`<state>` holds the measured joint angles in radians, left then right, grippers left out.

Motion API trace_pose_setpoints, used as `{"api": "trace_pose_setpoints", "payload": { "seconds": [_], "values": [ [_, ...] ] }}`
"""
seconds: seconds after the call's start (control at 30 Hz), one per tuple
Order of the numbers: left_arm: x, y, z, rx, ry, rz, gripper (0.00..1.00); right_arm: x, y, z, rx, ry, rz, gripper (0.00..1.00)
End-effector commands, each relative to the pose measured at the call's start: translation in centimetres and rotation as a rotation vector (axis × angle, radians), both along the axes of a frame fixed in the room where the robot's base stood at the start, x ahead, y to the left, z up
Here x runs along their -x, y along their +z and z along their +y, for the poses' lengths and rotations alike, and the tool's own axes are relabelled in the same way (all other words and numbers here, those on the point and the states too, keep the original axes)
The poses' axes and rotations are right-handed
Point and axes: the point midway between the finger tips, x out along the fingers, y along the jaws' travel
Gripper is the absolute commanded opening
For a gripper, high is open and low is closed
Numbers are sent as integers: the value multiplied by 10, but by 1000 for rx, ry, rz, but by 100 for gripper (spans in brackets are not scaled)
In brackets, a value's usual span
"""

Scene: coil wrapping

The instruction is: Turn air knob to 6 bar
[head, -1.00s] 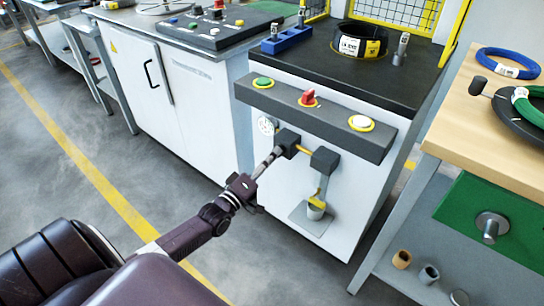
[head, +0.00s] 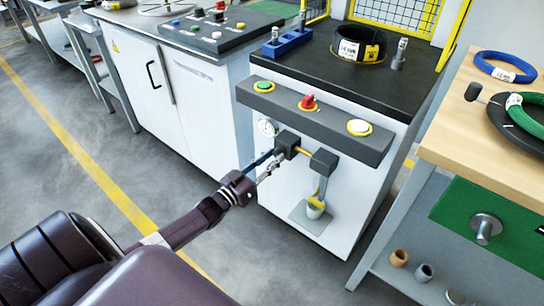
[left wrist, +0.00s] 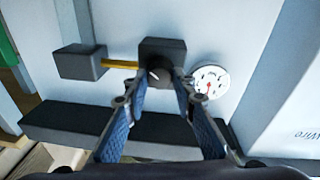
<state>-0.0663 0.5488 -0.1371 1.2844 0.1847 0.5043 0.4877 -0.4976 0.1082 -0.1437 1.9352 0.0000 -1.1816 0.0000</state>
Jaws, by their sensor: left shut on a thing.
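The air unit is on the front of the white machine cabinet: a dark regulator block (head: 287,142) joined by a yellow pipe to a second dark block (head: 323,161). The round white gauge (head: 267,127) is beside the regulator; it also shows in the left wrist view (left wrist: 209,82), its reading too small to tell. My left gripper (head: 274,159) reaches the regulator from the front. In the left wrist view its two blue-padded fingers (left wrist: 163,84) are shut on the dark air knob (left wrist: 158,69), which they partly cover. My right gripper is out of view.
A dark panel (head: 315,122) with a green button, a red knob and a white button overhangs the air unit. A yellow-bottomed cup (head: 315,208) hangs below the second block. A wooden table (head: 488,130) with coils stands at right.

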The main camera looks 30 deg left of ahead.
Motion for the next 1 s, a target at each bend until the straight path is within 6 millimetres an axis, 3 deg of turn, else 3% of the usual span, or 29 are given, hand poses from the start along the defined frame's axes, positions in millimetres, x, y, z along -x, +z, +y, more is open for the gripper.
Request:
{"api": "trace_pose_setpoints", "payload": {
  "seconds": [0.6,1.0],
  "values": [
    [1,1,1,-568,0,-40,0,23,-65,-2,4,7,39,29],
    [1,1,0,-801,0,-59,0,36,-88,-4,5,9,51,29]
  ]
}}
